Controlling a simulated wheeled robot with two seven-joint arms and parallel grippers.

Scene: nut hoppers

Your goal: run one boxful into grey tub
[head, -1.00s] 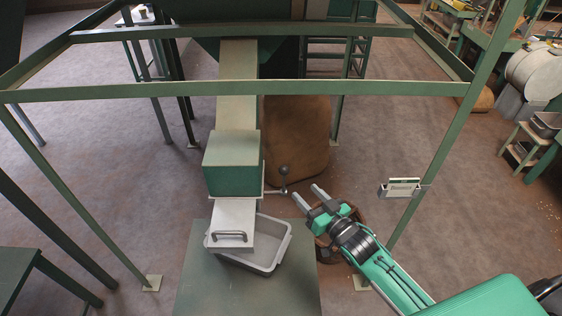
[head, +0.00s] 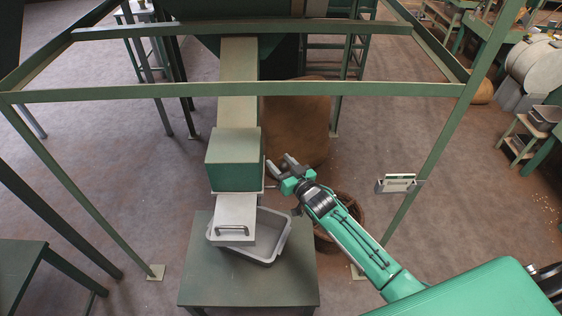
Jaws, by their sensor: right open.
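The grey tub (head: 270,248) sits tilted in angle on the low green table, partly under a pale plate with a bar handle (head: 233,230). Above the plate is a green box (head: 234,161) at the lower end of a pale chute (head: 238,85). My right gripper (head: 279,164) is open beside the box's right side, where the ball-ended lever stands; the lever is now mostly hidden by the gripper, and I cannot tell whether they touch. The tub's visible inside looks empty. My left gripper is out of view.
A green frame (head: 240,92) surrounds the chute. A brown sack (head: 298,112) stands behind my right gripper, and a round brown basket (head: 350,216) is on the floor under my right arm. The low table (head: 245,291) is bare in front.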

